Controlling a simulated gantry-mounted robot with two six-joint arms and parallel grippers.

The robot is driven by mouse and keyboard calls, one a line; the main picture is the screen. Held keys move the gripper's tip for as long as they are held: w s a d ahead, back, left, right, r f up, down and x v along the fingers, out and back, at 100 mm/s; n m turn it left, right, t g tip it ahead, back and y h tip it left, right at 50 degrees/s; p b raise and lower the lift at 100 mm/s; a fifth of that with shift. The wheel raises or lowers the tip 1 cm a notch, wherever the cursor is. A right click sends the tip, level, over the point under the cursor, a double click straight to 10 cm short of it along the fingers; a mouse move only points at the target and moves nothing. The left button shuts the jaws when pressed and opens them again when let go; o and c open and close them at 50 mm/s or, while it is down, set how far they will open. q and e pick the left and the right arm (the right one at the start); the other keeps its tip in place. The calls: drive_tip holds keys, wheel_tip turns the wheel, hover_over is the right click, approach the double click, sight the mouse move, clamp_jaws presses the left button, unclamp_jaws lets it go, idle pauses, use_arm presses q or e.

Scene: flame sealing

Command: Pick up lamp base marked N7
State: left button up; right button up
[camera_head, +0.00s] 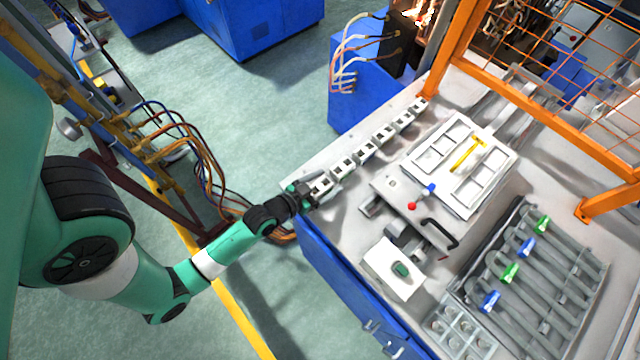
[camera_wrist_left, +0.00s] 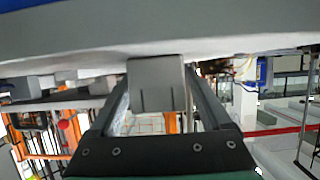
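Several small pale grey lamp bases stand in a row along the table's left edge in the head view, the nearest one (camera_head: 321,184) at the front end. No N7 marking is readable. My left gripper (camera_head: 318,191) is low at this nearest base, with its fingers beside it. In the left wrist view, a plain grey block (camera_wrist_left: 156,84), seemingly that same base, sits between the fingertips of my left gripper (camera_wrist_left: 158,95). The fingers stand apart, and a narrow gap shows at the block's right side. The base still rests on the table. My right gripper is not in view.
Another lamp base (camera_head: 343,166) stands close behind. To the right are a white compartment tray (camera_head: 463,205), a black handle (camera_head: 441,232), a white block with a green button (camera_head: 401,269), and a rack with blue and green clips (camera_head: 575,262). An orange mesh guard (camera_head: 535,110) closes the back right.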

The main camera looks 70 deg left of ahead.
sight(325, 184)
use_arm(q)
clamp_jaws()
drive_tip(key=shift+r, duration=0.15)
drive_tip(key=shift+r, duration=0.3)
wheel_tip(325, 184, up, 3)
drive_tip(key=shift+f+p, duration=0.2)
drive_tip(key=shift+p, duration=0.5)
drive_tip(key=shift+w+d+r+p, duration=0.15)
drive_tip(key=shift+d+r+p, duration=0.2)
drive_tip(key=shift+d+r, duration=0.2)
drive_tip(key=shift+w+d+r+p, duration=0.15)
drive_tip(key=shift+d+r+p, duration=0.25)
drive_tip(key=shift+r, duration=0.25)
drive_tip(key=w+d+r+p, duration=0.3)
drive_tip(key=d+r, duration=0.4)
drive_tip(key=d, duration=0.4)
drive_tip(key=shift+w+d+r+p, duration=0.2)
drive_tip(key=shift+w+p, duration=0.15)
drive_tip(key=shift+p, duration=0.3)
